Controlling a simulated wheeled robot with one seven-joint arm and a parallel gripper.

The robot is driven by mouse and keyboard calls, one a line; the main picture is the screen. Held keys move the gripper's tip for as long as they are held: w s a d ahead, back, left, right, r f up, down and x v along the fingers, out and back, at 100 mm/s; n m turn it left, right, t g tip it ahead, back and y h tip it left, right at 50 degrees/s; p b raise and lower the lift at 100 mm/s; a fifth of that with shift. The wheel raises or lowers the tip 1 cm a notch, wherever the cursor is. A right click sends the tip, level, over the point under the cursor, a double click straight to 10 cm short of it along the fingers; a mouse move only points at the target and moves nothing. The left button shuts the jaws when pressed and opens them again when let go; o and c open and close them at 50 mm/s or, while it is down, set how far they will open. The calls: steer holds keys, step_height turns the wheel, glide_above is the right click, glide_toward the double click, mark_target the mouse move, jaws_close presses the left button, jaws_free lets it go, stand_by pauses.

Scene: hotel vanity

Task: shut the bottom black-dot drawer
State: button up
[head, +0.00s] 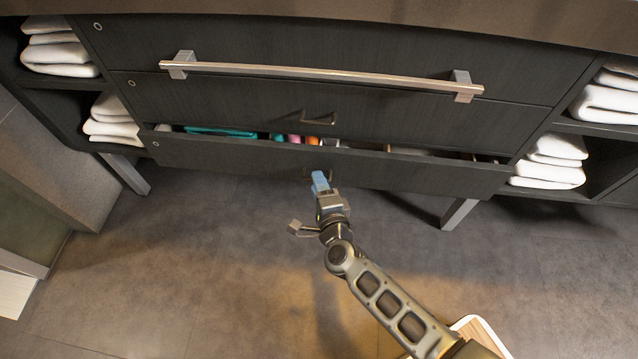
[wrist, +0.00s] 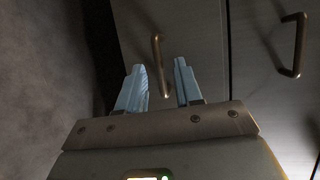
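The bottom drawer (head: 235,157) of the dark vanity stands partly open, with teal, pink and orange items showing inside. A small round mark (head: 156,144) is on its front's left end; its colour is hard to tell. My gripper (head: 319,178) is in front of the middle of this drawer front, pointing at it. In the wrist view, its two blue fingers (wrist: 160,72) are apart with nothing held. The bottom drawer's handle (wrist: 157,55) appears in line with the gap between them; I cannot tell whether they touch it. In the head view my gripper mostly hides this handle.
The middle drawer (head: 230,105), with a small handle (head: 318,118), and the top drawer (head: 320,50) are shut. A long metal bar (head: 320,75) crosses in front. Folded towels (head: 550,160) fill side shelves. Vanity legs (head: 460,213) stand either side; the floor between is clear.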

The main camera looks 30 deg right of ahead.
steer(key=shift+w+d+f, duration=0.1)
steer(key=shift+w, duration=0.4)
jaws_close()
stand_by(1.2)
